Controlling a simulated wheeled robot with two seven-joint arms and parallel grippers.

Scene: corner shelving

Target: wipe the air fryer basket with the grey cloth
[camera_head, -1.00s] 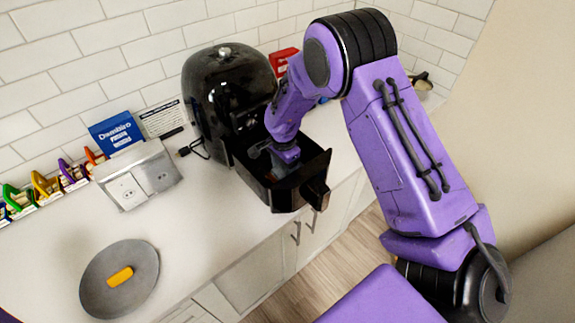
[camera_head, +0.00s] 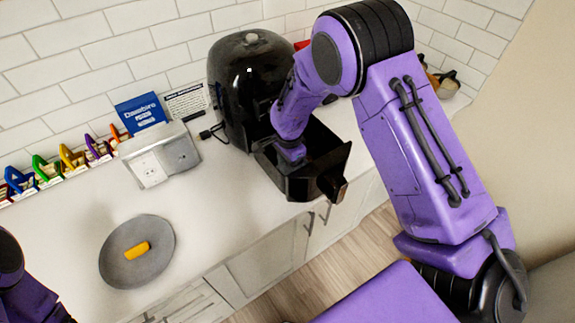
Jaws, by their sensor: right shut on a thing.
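The black air fryer (camera_head: 238,85) stands against the tiled wall. Its black basket (camera_head: 318,172) is pulled out at the front, open at the top, with the handle (camera_head: 333,187) pointing toward the counter's edge. My right gripper (camera_head: 291,163) reaches down into the basket from above and is shut on the grey cloth. The fingertips and the cloth are mostly hidden by the wrist and the basket wall, so I cannot tell exactly where the cloth touches. Part of my left arm shows at the lower left corner; its gripper is out of view.
A grey round plate (camera_head: 112,262) with a yellow item (camera_head: 137,250) lies on the white counter (camera_head: 210,225). A socket box (camera_head: 146,168), a blue box (camera_head: 141,111) and several coloured holders (camera_head: 72,158) stand along the wall. The counter between plate and fryer is clear.

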